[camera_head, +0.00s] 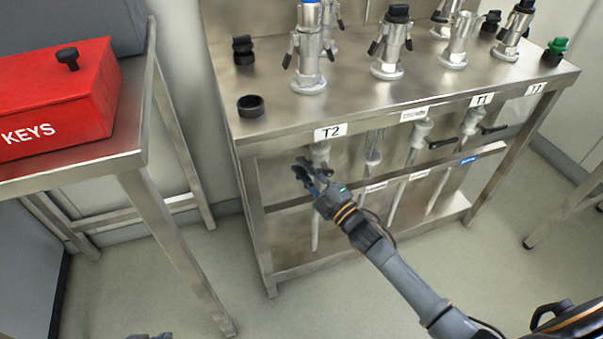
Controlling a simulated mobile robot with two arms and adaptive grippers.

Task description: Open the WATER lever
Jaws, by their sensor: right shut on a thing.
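My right gripper (308,172) reaches in from the lower right to the valve pipe (319,150) below the T2 label. Its fingers are shut at the valve's lever, which they mostly hide. No WATER wording is readable on this valve. Two similar valves to the right have black levers, one at the middle right (441,144) and one below T1 (493,129). A small dark part of my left gripper (150,336) shows at the bottom edge; its fingers cannot be made out.
The steel bench (350,105) carries several metal couplings and black caps on top; a rail crosses below. A red KEYS box (60,100) stands on a steel table (140,130) at left. The floor (190,280) between and in front is clear.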

